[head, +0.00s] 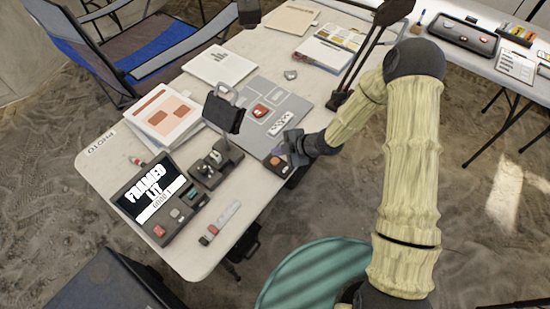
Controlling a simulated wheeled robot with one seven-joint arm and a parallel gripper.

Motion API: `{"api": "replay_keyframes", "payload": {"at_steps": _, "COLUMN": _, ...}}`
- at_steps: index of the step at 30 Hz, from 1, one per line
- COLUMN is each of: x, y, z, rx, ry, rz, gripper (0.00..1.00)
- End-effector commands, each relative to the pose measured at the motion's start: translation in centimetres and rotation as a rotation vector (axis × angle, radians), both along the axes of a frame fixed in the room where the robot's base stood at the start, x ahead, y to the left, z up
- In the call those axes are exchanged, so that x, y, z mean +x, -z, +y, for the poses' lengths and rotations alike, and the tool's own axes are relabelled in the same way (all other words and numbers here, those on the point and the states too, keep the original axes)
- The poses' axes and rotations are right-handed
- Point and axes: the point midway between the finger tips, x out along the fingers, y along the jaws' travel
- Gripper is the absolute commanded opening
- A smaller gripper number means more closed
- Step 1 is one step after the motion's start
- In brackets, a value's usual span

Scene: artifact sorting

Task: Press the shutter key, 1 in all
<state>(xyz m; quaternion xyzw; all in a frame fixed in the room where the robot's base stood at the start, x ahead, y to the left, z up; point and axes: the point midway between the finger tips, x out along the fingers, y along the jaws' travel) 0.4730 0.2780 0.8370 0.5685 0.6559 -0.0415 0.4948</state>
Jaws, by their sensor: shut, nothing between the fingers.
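A small dark box with a round orange key (276,160) sits at the table's near right edge. I take this for the shutter key, but no label on it is readable. My gripper (286,152) is shut and empty, at the upper right of this box. I cannot tell whether its tips touch the box. A dark console (137,207) at the table's left end has a lit screen reading "FRAMED LIT" with a smaller count line below. The console also carries a red key (159,231) and several small keys. A red object (260,111) lies on a grey board (257,97).
A lamp-like stand (222,113) and a small dark device (208,165) stand left of the box. A dark slanted stand (358,55) rises behind my gripper. Papers (219,67) lie at the back. The table's front strip (195,266) is mostly bare.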

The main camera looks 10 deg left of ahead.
Motion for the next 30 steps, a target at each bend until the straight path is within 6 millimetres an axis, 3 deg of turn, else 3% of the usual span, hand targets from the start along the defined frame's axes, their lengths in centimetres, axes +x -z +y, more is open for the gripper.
{"api": "replay_keyframes", "payload": {"at_steps": 10, "x": 0.0, "y": -3.0, "z": 0.0, "rx": 0.0, "ry": 0.0, "rz": 0.001, "gripper": 0.0}}
{"api": "replay_keyframes", "payload": {"at_steps": 30, "x": 0.0, "y": -3.0, "z": 0.0, "rx": 0.0, "ry": 0.0, "rz": 0.001, "gripper": 0.0}}
